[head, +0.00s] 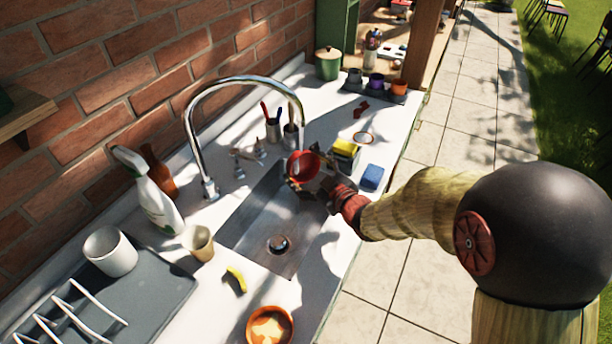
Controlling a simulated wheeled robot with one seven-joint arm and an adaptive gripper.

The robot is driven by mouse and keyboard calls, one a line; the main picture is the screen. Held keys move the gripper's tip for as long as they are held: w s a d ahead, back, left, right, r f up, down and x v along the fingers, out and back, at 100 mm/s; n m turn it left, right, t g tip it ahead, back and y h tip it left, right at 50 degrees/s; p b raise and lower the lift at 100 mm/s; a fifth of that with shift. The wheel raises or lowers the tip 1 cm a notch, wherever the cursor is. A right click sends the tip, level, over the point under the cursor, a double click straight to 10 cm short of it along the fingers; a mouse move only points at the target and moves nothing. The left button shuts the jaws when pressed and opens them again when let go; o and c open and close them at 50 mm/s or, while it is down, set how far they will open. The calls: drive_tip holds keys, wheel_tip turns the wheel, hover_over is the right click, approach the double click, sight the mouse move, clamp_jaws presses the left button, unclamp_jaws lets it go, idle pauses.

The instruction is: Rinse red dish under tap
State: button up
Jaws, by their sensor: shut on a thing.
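The red dish (303,165) is tilted, its open side partly facing me, over the far end of the steel sink. My gripper (322,187) is shut on the dish from its lower right side; the fingertips are small and partly hidden. The chrome tap (207,130) arches from the wall side of the sink, and its spout (301,117) ends just above the dish. I cannot tell whether water is running. The sink basin (262,215) is otherwise empty, with a round drain (278,244) at its bottom.
A yellow sponge box (345,154) and a blue block (372,177) stand right of the sink's far end. A spray bottle (152,195), a beige cup (199,243) and a drying tray (150,300) are left. An orange bowl (270,327) sits near the front edge.

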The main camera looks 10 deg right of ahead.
drive_tip(key=shift+t+y+b, duration=0.4)
drive_tip(key=shift+t+b, duration=0.5)
drive_tip(key=shift+b, duration=1.9)
drive_tip(key=shift+s+r+t+y+b, duration=0.1)
drive_tip(key=shift+r+t+y+b, duration=0.2)
drive_tip(key=shift+t+b, duration=0.15)
drive_tip(key=shift+d, duration=0.1)
drive_tip(key=w+d+r+p, duration=0.2)
drive_tip(key=w+d+r, duration=0.2)
drive_tip(key=d, duration=0.2)
drive_tip(key=shift+w+d, duration=0.3)
drive_tip(key=shift+w, duration=0.05)
